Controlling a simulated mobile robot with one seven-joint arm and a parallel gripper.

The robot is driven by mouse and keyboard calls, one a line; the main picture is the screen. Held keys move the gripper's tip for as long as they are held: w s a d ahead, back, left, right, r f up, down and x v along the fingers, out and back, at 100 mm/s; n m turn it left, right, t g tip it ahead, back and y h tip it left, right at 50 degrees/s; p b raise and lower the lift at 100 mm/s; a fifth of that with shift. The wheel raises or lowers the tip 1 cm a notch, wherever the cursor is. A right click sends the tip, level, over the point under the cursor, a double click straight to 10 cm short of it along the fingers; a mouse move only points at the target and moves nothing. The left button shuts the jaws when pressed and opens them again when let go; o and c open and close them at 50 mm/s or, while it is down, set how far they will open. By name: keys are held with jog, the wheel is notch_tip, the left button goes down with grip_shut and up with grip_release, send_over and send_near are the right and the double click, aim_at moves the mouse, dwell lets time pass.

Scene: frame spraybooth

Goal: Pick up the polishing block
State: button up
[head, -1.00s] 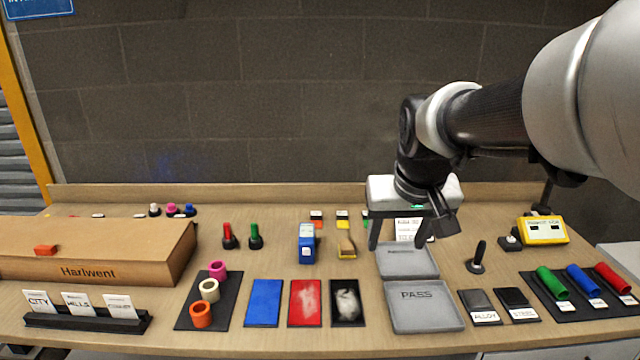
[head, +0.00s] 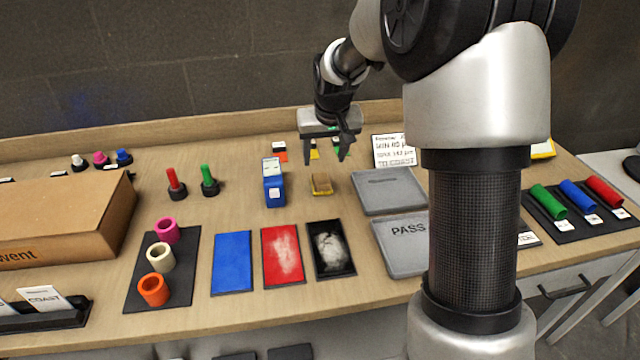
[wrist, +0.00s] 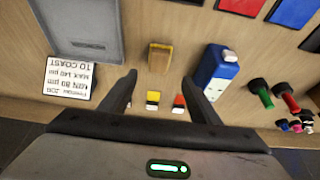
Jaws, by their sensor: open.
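The polishing block appears to be the small tan block with a yellow underside (head: 321,184), lying on the bench between the blue device and the grey trays. It also shows in the wrist view (wrist: 160,57), ahead of the fingertips and roughly centred between them. My gripper (head: 325,158) is open and empty, above the bench just behind the block and apart from it.
A blue handheld device (head: 273,182) stands close left of the block. A grey tray (head: 388,190) lies close on its right. Small coloured pieces (wrist: 153,98) sit behind it. Blue, red and black panels (head: 232,262) lie in front. A printed card (head: 394,150) stands behind the tray.

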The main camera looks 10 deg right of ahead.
aim_at(321, 178)
jog(key=x, duration=0.5)
jog(key=b+x, duration=0.1)
jog(key=x, duration=0.5)
jog(key=shift+w+d+r, duration=0.1)
jog(key=shift+w, duration=0.15)
jog(key=c, duration=1.2)
jog(key=shift+o, duration=0.2)
jog(key=shift+r, duration=0.1)
notch_tip(321, 178, up, 10)
jog(key=p, duration=0.1)
